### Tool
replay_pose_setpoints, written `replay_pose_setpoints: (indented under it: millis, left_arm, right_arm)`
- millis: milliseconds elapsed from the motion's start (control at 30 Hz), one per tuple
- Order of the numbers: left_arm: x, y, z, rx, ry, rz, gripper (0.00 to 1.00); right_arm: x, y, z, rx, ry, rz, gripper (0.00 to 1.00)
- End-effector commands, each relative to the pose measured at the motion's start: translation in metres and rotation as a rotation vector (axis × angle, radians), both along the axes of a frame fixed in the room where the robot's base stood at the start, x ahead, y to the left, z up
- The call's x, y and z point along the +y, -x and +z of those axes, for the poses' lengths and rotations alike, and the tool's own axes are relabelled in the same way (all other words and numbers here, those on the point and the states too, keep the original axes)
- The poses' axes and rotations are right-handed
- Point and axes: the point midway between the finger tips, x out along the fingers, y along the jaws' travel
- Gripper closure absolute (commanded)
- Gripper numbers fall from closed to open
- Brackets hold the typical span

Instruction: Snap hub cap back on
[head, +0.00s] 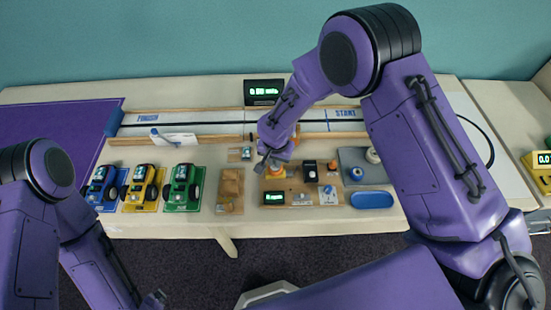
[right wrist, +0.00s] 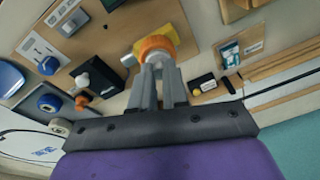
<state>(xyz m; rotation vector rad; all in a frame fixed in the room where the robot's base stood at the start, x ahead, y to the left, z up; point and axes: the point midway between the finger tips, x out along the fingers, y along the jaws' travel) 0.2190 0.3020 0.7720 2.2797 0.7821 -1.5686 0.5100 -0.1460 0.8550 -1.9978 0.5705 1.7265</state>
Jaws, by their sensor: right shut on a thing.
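My right gripper (head: 268,160) is over the wooden board in the middle of the table. In the right wrist view its two grey fingers (right wrist: 158,68) are shut at an orange round part (right wrist: 155,44) with a pale piece beside it. I cannot tell if this part is the hub cap. The fingers hide some of it. The blue car (head: 101,184), yellow car (head: 142,186) and green car (head: 183,187) stand in a row on mats at the left; their hubs are too small to read. My left gripper (head: 155,300) is low at the bottom, its jaws unclear.
A wooden track (head: 220,129) runs along the back, with a timer display (head: 264,90) behind it. A wooden block (head: 230,182) lies left of the board (head: 298,196). A grey mat (head: 352,160) with small parts and a blue tray (head: 373,200) lie to the right.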

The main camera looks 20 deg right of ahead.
Motion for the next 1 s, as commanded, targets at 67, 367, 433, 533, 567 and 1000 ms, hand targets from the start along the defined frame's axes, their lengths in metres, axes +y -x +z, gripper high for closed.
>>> replay_pose_setpoints:
  millis: [67, 367, 433, 533, 567, 1000]
  left_arm:
    - [0.0000, 0.0000, -0.0001, 0.000, 0.000, 0.000, 0.07]
    - [0.0000, 0.0000, 0.0003, 0.000, 0.000, 0.000, 0.07]
    - [0.0000, 0.0000, 0.0016, 0.000, 0.000, 0.000, 0.07]
    - [0.0000, -0.0001, 0.0038, 0.000, 0.000, 0.000, 0.07]
    - [0.0000, 0.0000, 0.0041, 0.000, 0.000, 0.000, 0.07]
    - [0.0000, 0.0000, 0.0036, 0.000, 0.000, 0.000, 0.07]
  right_arm:
    - [0.0000, -0.0001, 0.0000, 0.000, 0.000, 0.000, 1.00]
    - [0.0001, -0.0003, 0.0003, -0.001, 0.000, 0.000, 1.00]
    - [0.0001, -0.0002, 0.0007, -0.001, 0.000, -0.001, 1.00]
    - [0.0002, -0.0005, 0.0009, -0.002, 0.001, 0.000, 1.00]
    - [0.0003, -0.0006, 0.0008, -0.002, 0.000, 0.001, 1.00]
    - [0.0003, -0.0004, -0.0002, -0.001, 0.000, 0.000, 0.60]
